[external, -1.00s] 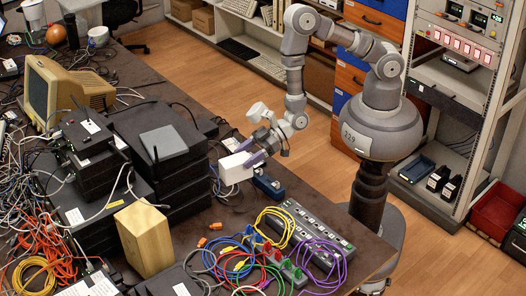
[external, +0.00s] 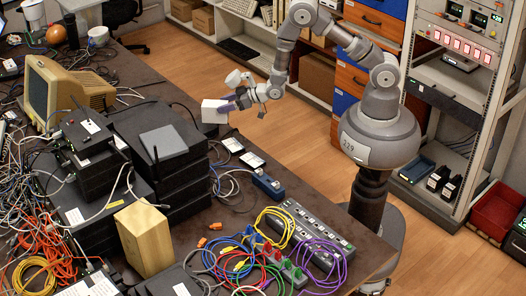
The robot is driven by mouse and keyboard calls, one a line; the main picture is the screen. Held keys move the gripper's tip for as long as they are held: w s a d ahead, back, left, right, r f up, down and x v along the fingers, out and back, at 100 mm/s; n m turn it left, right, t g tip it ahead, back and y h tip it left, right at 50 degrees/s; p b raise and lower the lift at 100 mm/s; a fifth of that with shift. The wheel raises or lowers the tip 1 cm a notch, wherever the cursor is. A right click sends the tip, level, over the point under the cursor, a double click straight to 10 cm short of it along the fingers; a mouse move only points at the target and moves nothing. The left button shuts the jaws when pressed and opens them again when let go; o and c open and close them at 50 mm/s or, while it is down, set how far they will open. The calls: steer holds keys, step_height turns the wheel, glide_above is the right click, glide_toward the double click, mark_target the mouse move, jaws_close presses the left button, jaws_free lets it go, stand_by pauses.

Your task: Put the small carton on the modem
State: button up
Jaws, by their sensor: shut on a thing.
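The small carton (external: 213,112) is a plain white box held in my gripper (external: 229,104).
The black stack (external: 184,190) stands mid-table. Small white-topped items (external: 233,145) and a blue device (external: 268,185) lie right of it. A beige monitor (external: 62,92), a wooden block (external: 145,240), a power strip (external: 312,232) and tangled cables crowd the table.

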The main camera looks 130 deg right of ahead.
mark_target(210, 103)
steer(key=w+d, duration=0.2)
steer(key=w+d+b, duration=0.1)
steer(key=w, duration=0.1)
steer(key=w+d+f, duration=0.1)
steer(key=d, duration=0.1)
steer(key=shift+w+d+b, duration=0.3)
steer(key=shift+w+d, duration=0.05)
steer(key=shift+w, duration=0.05)
steer(key=shift+f+b, duration=0.7)
steer(key=shift+f, duration=0.95)
steer(key=shift+f, duration=0.15)
steer(key=o, duration=1.2)
